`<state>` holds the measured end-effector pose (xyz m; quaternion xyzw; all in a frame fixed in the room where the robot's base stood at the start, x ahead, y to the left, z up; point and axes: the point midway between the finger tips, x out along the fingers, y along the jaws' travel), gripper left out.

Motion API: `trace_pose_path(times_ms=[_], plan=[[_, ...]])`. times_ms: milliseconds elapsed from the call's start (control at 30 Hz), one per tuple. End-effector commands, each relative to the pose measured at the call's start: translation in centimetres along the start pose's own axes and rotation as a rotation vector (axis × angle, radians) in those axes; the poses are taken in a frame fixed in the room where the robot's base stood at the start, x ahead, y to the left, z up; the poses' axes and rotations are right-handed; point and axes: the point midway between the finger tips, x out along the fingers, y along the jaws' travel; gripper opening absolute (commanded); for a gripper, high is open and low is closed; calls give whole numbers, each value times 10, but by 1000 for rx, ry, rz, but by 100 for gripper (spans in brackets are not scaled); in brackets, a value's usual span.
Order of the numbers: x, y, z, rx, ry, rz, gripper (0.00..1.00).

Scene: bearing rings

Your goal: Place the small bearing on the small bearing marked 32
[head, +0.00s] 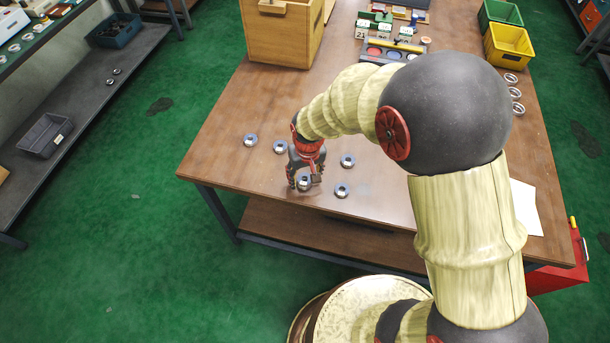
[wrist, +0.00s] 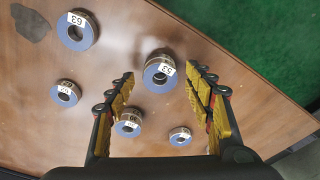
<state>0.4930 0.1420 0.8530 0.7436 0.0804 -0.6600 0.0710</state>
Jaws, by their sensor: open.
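My gripper (head: 304,183) is open over the front left part of the table, and its two fingers also show in the wrist view (wrist: 160,72). A metal bearing ring with a blue face, marked 53 (wrist: 160,76), lies between the fingertips in the picture; I cannot tell how far below. A larger ring marked 63 (wrist: 78,33) lies at upper left. Smaller rings lie at left (wrist: 66,94), lower middle (wrist: 128,124) and lower right (wrist: 180,136); their labels are too small to read surely. I cannot pick out the number 32.
The wooden table (head: 235,115) holds a wooden box (head: 283,38) at the back left and a tray with coloured discs (head: 392,50) behind. Several rings (head: 515,93) line the right side. Yellow (head: 508,45) and green bins stand at the back right. The front edge is near my gripper.

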Motion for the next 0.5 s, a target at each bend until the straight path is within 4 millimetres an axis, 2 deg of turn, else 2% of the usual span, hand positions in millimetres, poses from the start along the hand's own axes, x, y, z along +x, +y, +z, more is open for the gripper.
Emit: trace_pose_path(times_ms=[500], plan=[[-97, 0, -1, 0, 3, 0, 53]])
